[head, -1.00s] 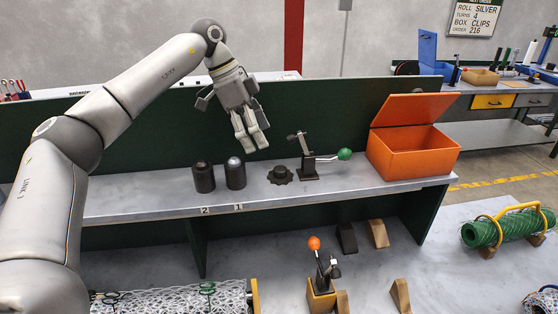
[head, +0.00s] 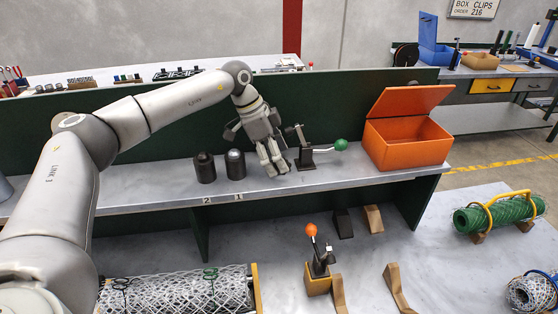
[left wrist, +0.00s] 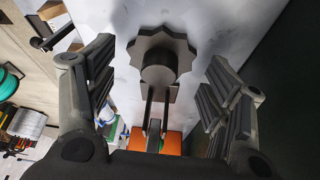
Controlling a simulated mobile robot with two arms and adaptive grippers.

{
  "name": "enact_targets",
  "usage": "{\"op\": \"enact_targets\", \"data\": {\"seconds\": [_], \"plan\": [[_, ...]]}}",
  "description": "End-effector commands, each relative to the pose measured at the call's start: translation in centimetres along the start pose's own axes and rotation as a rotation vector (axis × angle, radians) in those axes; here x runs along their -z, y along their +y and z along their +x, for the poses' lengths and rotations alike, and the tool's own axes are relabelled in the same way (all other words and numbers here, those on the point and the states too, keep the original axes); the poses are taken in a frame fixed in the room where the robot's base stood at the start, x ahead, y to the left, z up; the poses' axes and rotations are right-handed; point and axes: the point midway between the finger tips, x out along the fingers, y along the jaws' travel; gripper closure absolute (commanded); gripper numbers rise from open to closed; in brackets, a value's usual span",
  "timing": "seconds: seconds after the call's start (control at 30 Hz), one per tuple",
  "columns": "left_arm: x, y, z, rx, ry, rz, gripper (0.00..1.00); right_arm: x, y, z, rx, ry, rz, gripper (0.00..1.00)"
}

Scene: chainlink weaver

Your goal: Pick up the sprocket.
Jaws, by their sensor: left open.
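The sprocket (left wrist: 160,56) is a dark toothed disc with a round raised hub. In the left wrist view it sits on the pale bench top between my open fingers, apart from both. In the head view my left gripper (head: 275,170) hides it. That gripper points down at the bench shelf, fingers spread and empty, and it also shows in the left wrist view (left wrist: 163,82). My right gripper is not in view.
A dark toggle clamp (head: 306,157) with a green knob (head: 341,145) stands close right of my gripper. Two dark cylinders (head: 205,168) (head: 236,165) stand close left. An open orange box (head: 408,146) is farther right. A dark green panel (head: 140,137) rises behind the shelf.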

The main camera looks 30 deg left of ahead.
Motion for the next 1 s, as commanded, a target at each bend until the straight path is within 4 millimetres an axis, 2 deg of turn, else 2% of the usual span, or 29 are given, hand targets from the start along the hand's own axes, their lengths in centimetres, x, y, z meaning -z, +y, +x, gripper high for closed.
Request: {"op": "enact_targets", "data": {"seconds": [0.2,0.77,1.0], "plan": [[0.0,-0.01,0.07,0.001,0.001,0.001,0.27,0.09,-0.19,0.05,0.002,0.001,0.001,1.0],[-0.14,0.07,0.24,-0.003,-0.003,0.0,0.99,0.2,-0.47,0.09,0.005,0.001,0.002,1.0],[-0.2,0.13,0.36,-0.006,-0.005,-0.001,1.0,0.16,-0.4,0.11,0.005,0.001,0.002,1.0]]}}
